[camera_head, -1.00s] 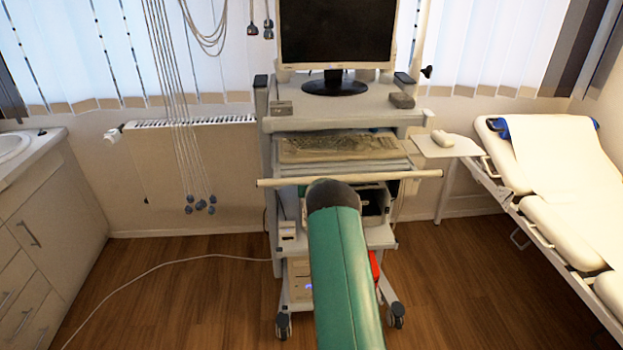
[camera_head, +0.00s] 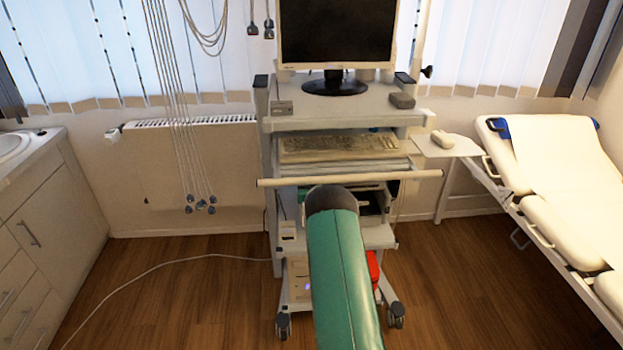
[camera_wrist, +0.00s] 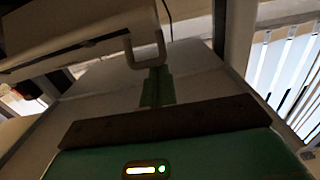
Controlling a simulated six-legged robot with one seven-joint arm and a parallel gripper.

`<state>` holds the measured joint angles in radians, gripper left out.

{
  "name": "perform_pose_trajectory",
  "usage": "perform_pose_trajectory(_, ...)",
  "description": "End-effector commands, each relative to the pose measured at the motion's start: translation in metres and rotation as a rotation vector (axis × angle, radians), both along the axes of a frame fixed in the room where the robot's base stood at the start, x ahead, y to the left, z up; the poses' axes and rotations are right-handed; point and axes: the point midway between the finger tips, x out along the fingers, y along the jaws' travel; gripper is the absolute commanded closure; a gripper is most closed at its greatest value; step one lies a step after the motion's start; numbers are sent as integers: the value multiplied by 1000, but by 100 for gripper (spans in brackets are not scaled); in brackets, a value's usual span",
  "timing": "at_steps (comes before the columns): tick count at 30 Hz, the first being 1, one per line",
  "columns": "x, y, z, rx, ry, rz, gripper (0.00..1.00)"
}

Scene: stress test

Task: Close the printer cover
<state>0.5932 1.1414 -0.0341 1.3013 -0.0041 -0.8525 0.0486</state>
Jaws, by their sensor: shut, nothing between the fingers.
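The printer (camera_head: 376,232) sits on the cart's lower shelf in the head view, mostly hidden behind my green arm. In the dark wrist view, a large pale panel, which looks like the printer cover (camera_wrist: 75,35), slants across the upper left. A pale loop-shaped part (camera_wrist: 148,52) hangs at its right end. My gripper (camera_wrist: 156,76) is shut and empty, its green fingers pointing up the picture, just below this loop. I cannot tell whether they touch it. A broad pale surface lies beyond and below the fingers. My gripper's fingers are hidden in the head view.
The cart carries a monitor (camera_head: 337,35), a keyboard (camera_head: 325,146) and a horizontal front bar (camera_head: 300,181) above the printer. A padded couch (camera_head: 560,190) stands at right, cabinets (camera_head: 45,230) at left. Cables (camera_head: 180,120) hang by the radiator. A white cord crosses the open wooden floor.

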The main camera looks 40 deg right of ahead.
Motion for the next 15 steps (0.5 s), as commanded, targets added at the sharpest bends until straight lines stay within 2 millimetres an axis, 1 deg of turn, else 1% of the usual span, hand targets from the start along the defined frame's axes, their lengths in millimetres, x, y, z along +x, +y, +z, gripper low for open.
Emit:
perform_pose_trajectory(8,-13,9,-23,-59,-85,0,100)
perform_pose_trajectory(15,-29,20,-56,-164,-239,1,100)
